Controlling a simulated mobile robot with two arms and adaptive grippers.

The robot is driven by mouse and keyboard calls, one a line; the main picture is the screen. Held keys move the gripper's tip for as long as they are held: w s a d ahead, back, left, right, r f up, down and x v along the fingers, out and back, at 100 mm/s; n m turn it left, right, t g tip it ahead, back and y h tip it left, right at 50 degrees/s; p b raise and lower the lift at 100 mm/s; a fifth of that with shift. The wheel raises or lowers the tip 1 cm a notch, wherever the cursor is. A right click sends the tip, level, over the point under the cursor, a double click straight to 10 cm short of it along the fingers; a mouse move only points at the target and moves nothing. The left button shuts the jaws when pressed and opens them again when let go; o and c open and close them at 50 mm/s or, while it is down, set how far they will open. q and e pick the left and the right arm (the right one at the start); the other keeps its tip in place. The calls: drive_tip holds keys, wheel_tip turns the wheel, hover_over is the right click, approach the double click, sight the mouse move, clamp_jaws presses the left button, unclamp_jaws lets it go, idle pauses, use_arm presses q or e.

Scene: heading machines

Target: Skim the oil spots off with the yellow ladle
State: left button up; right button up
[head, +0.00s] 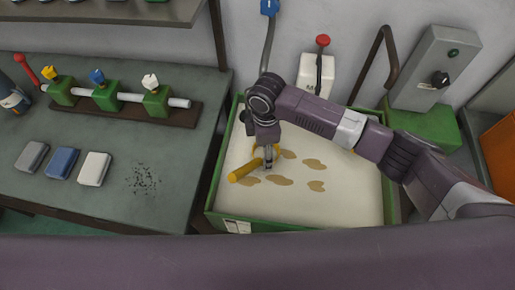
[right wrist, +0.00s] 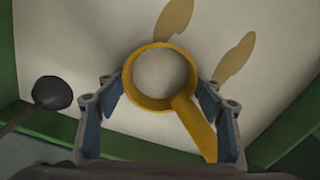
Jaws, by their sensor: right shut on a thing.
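My right gripper (head: 268,162) reaches over the green tank (head: 290,228) from the right and is shut on the yellow ladle (head: 245,171). The ladle's handle points to the lower left in the head view. In the right wrist view the ladle's round cup (right wrist: 162,77) shows between the two fingers, with a pale inside. The gripper partly hides the liquid and ladle. My left gripper is not in view.
A workbench (head: 115,215) at the left bears green blocks on a rod, three small bars and dark specks. A blue-topped lever (head: 269,8), a red-knobbed white box (head: 317,75) and a grey control box (head: 425,70) stand behind the tank. A dark round end (right wrist: 52,92) shows by its rim.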

drive_tip(key=shift+s+d+p, duration=1.45)
drive_tip(key=shift+s+d, duration=0.4)
drive_tip(key=shift+d, duration=7.1)
wheel_tip(320, 180, up, 12)
drive_tip(key=p, duration=0.6)
drive_tip(key=shift+d, duration=0.1)
